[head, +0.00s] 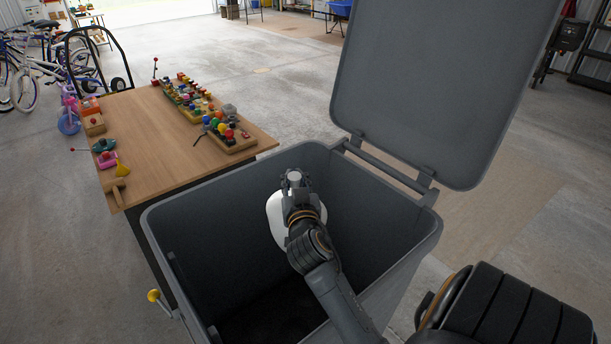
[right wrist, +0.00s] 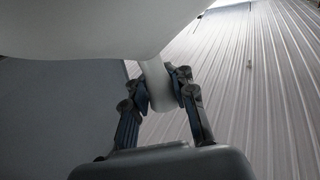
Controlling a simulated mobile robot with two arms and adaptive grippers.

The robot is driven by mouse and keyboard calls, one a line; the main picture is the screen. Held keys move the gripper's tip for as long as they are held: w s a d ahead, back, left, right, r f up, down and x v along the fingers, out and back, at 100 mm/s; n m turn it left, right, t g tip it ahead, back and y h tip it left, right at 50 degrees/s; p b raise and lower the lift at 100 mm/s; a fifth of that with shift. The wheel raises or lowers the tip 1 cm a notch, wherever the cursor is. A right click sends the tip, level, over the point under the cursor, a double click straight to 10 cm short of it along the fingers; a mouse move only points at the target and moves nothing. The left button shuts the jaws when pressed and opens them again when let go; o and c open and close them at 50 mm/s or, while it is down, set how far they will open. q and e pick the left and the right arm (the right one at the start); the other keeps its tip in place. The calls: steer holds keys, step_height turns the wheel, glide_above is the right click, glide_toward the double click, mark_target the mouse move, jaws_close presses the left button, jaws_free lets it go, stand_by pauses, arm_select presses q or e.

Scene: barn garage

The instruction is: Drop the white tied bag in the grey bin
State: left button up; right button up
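The grey bin (head: 427,238) stands in front of me with its lid (head: 425,85) swung up and open. My right gripper (head: 294,180) is over the bin's opening in the head view. It is shut on the tied neck of the white bag (head: 277,220), which is mostly hidden behind the gripper and arm. In the right wrist view the fingers (right wrist: 162,92) close around the neck, and the round body of the bag (right wrist: 90,28) fills the upper left. How deep the bag sits relative to the rim is hard to tell. My left gripper is out of view.
A wooden table (head: 165,150) with several colourful toys (head: 205,110) stands left of the bin, close to its rim. Bicycles (head: 25,85) and a hand truck (head: 95,60) are at the far left. Concrete floor beyond the table is open.

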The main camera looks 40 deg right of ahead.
steer(key=o, duration=0.4)
steer(key=shift+f, duration=0.2)
steer(key=v, duration=0.7)
steer(key=shift+s+a+r, duration=0.15)
steer(key=shift+s+a, duration=0.05)
